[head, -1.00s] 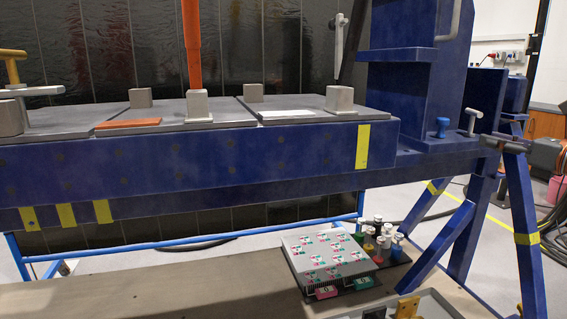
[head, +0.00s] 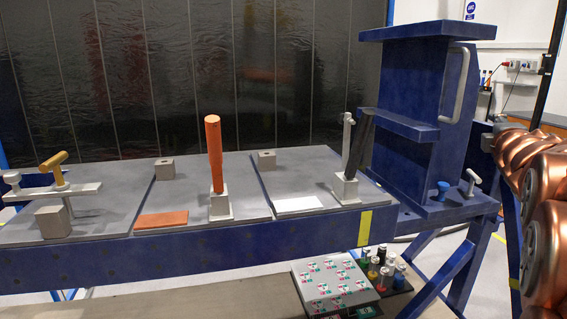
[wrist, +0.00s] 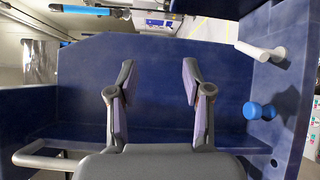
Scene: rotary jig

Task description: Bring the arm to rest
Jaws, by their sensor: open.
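My gripper (wrist: 157,85) shows in the wrist view with its two fingers spread apart and nothing between them. Blue metal of the jig's upright (wrist: 150,60) lies behind the fingers in that view.
An orange-handled clamp (head: 214,155), a black-handled clamp (head: 357,150) and a yellow-handled clamp (head: 54,162) stand on the jig. Blue (head: 443,190) and pale (head: 472,180) knobs sit by the upright. A patterned box (head: 333,287) lies below with several small bottles beside it.

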